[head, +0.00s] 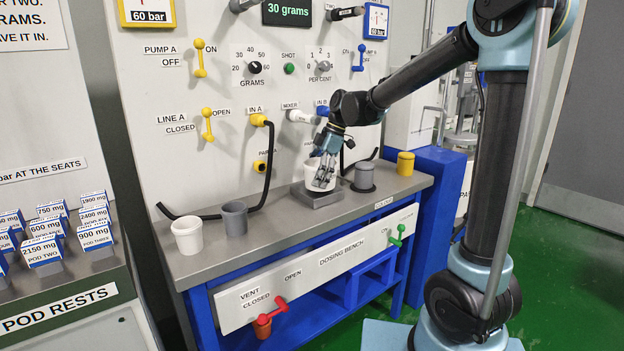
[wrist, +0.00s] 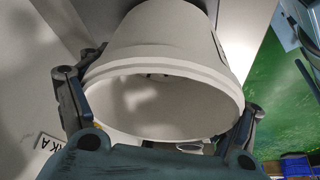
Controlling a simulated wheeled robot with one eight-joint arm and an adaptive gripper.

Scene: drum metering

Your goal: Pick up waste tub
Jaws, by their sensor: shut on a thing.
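My gripper (head: 323,180) is shut on a white tub (head: 312,171) at the middle of the steel bench. The tub is upright, at a grey square platform (head: 318,195); I cannot tell whether it rests on it or is slightly above. In the wrist view the white tub (wrist: 160,45) fills the space between the two fingers, with its wide open rim toward the camera. A dark mark shows at its right edge, too cut off to read. No waste label is legible. Another white tub (head: 187,236) stands on the bench at the far left.
A grey cup (head: 235,218) stands beside the left white tub. Another grey cup (head: 364,177) and a yellow cup (head: 405,163) stand to the right of my gripper. Black hoses (head: 268,170) hang from the panel behind. Pod boxes (head: 95,235) lie far left.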

